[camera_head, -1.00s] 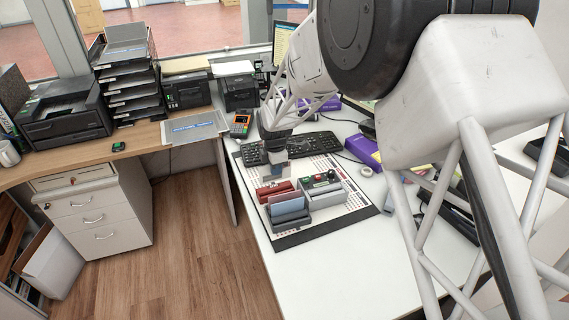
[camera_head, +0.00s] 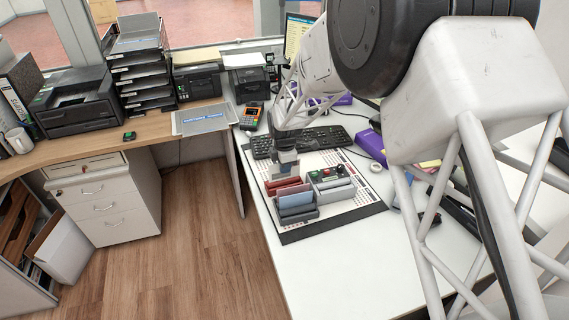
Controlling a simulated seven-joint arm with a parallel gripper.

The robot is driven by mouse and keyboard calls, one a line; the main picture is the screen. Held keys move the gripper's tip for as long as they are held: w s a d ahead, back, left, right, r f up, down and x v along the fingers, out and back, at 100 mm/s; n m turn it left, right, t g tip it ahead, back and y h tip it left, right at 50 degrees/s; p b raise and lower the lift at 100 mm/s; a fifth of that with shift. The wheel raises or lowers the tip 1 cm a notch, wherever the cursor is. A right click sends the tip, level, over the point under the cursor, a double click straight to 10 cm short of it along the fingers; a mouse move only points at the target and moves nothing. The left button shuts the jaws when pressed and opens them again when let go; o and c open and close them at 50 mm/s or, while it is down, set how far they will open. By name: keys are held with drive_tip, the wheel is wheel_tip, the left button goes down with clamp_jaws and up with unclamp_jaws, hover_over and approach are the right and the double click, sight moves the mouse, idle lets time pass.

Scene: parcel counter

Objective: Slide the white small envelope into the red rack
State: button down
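The red rack (camera_head: 281,187) stands on the dark-bordered mat on the white counter, just left of a grey holder. My gripper (camera_head: 287,163) points down over the back of the red rack. A small pale patch shows at the fingertips, directly behind the rack. It is too small to tell whether it is the white small envelope or part of the fingers. I cannot make out the white small envelope for certain anywhere. The finger gap is also too small to read.
A blue-grey rack (camera_head: 297,214) holding a bluish card stands in front of the red rack. A grey holder (camera_head: 331,187) with small items stands to its right. A keyboard (camera_head: 318,139) lies behind, a card terminal (camera_head: 251,116) back left. The counter's front is clear.

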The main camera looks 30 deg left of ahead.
sight(285, 176)
drive_tip(key=shift+f, duration=0.7)
drive_tip(key=shift+f, duration=1.85)
idle(1.7)
drive_tip(key=c, duration=1.8)
unclamp_jaws()
drive_tip(key=o, duration=0.5)
drive_tip(key=shift+o, duration=0.2)
drive_tip(key=shift+r, duration=0.15)
drive_tip(key=shift+r, duration=3.8)
